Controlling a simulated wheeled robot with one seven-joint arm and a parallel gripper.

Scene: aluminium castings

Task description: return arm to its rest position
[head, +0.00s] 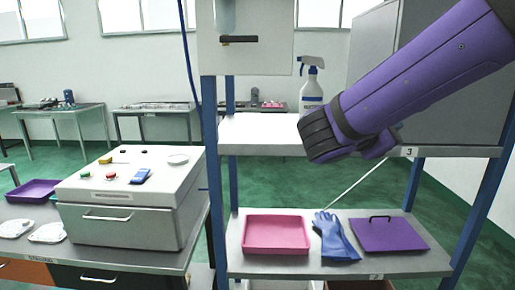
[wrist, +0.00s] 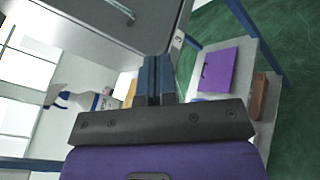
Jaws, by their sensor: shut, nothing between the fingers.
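My purple arm reaches in from the upper right of the head view, in front of the shelf rack. Its black end is over the upper shelf (head: 262,133); the fingers cannot be made out there. In the wrist view my gripper (wrist: 156,80) shows two dark blue fingers side by side, shut with nothing between them. A large grey cabinet (wrist: 105,22) fills the view beyond the fingertips. A spray bottle (head: 311,88) stands on the upper shelf just behind the arm's end, and it also shows in the wrist view (wrist: 75,98).
The lower shelf holds a pink tray (head: 276,234), a blue glove (head: 334,238) and a purple lid (head: 388,235) with a handle. A white control box (head: 128,200) stands on the bench at left. Blue posts (head: 210,180) frame the rack.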

